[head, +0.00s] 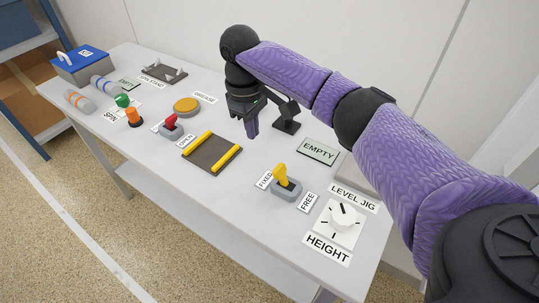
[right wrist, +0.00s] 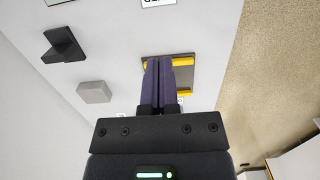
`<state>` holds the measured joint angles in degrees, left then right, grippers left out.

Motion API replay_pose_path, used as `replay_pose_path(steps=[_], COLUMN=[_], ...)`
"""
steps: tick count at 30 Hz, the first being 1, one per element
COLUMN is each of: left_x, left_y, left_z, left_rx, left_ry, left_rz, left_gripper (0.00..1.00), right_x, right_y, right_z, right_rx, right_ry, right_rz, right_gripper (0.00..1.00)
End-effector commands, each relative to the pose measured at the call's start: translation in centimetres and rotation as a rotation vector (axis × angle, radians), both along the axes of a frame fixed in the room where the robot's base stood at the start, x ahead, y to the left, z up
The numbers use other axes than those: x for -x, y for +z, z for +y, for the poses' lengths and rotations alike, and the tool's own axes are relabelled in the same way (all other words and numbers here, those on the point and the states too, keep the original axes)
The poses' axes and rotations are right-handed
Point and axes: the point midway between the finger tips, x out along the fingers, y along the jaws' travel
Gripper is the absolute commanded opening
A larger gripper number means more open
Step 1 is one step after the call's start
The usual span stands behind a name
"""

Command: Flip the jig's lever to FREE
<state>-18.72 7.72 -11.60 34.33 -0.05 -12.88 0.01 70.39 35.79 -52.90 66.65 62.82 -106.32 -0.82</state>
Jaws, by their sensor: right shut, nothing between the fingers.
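In the head view, the yellow lever (head: 282,178) stands on a small grey base (head: 287,189) at the near right of the table. The FIXED label (head: 265,180) is on its left and the FREE label (head: 307,201) on its right. The lever leans up and left, toward FIXED. My right gripper (head: 252,128) is shut and empty, apart from the lever, farther back and left above the table. In the right wrist view its closed purple fingers (right wrist: 158,64) overlap the brown plate with yellow bars (right wrist: 182,62); the lever is not seen there. My left gripper is not in view.
The LEVEL JIG dial (head: 341,219) with its HEIGHT label is right of the lever. An EMPTY sign (head: 318,152) stands behind it. A black bracket (head: 286,124) is near my gripper.

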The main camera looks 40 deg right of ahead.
Motion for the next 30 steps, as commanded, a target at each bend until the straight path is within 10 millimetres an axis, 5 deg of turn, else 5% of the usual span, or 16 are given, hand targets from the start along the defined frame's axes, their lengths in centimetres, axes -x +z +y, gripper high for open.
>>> replay_pose_path(steps=[5, 17, 21, 30], left_x=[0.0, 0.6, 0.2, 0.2], left_y=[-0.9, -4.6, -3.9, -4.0], left_z=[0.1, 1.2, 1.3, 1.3], left_rx=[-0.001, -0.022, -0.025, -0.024], left_ry=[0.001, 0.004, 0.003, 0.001], left_rz=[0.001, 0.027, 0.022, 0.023], left_gripper=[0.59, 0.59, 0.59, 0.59], right_x=[0.2, 0.8, 2.9, 4.2], right_y=[-2.1, -10.9, -9.0, -8.4], right_z=[-0.1, -0.3, -1.3, -1.7], right_rx=[0.001, 0.001, 0.003, 0.001], right_ry=[0.000, 0.000, 0.000, 0.001], right_rz=[0.004, 0.004, -0.001, 0.000], right_gripper=[0.00, 0.00, 0.00, 0.00])
